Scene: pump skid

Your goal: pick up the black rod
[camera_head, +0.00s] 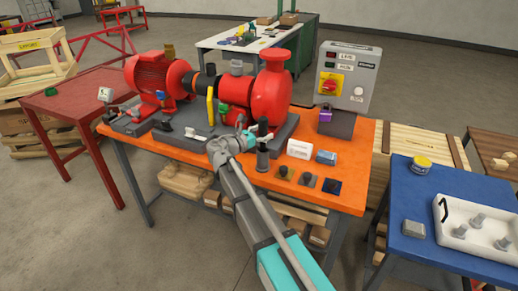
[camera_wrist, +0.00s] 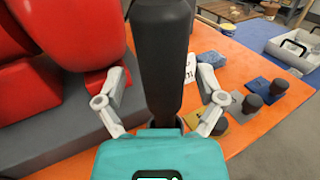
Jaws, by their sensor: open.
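The black rod (camera_wrist: 162,62) stands between the two fingers of my gripper (camera_wrist: 160,98) in the wrist view, running from the top edge down toward my teal gripper body. The fingers are spread, one on each side, with gaps to the rod. Its foot is partly hidden behind the gripper body. In the head view the dark upright rod (camera_head: 262,158) is at the front of the orange table, just right of my gripper (camera_head: 246,138). Finger contact cannot be made out there.
The red pump (camera_head: 270,95) and its grey base (camera_head: 190,140) are close on the left. A control box (camera_head: 347,78) stands behind. A blue table (camera_head: 410,255) is at right.

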